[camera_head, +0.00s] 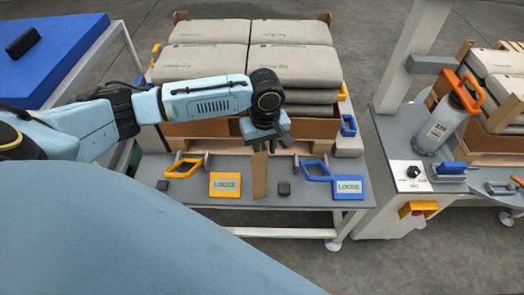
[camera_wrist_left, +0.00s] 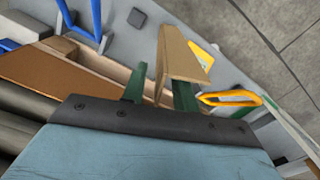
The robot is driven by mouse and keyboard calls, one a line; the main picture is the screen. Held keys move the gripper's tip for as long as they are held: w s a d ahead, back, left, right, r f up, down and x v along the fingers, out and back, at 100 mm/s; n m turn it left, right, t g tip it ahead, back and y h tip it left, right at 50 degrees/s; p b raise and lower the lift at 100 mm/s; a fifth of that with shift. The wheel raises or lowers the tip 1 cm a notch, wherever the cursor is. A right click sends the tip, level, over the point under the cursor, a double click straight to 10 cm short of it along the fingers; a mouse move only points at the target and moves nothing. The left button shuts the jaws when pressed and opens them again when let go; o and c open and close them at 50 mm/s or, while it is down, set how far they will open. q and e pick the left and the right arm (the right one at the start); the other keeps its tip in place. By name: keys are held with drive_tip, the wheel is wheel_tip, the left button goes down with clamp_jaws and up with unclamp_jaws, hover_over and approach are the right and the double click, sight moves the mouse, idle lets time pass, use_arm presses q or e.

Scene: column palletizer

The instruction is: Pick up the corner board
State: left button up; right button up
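The corner board (camera_head: 260,180) is a narrow brown angled strip. It appears upright on the grey workbench, between a yellow and a blue marked plate. My left gripper (camera_head: 263,147) is directly above it, pointing down at its top end. In the left wrist view, the board (camera_wrist_left: 178,55) shows its folded shape between the two green fingers of my left gripper (camera_wrist_left: 160,90). The fingers are apart, with a visible gap between the left finger and the board. The right finger's tip is partly hidden by the board. My right gripper is not in view.
A pallet box with stacked grey sacks (camera_head: 290,70) stands behind the bench. A yellow handled tool (camera_head: 184,167) and a blue one (camera_head: 314,171) lie on either side of the board. A grey bottle-like device (camera_head: 440,125) stands on the right table.

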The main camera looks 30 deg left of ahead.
use_arm(q)
clamp_jaws()
drive_tip(key=shift+r, duration=0.15)
idle(0.4)
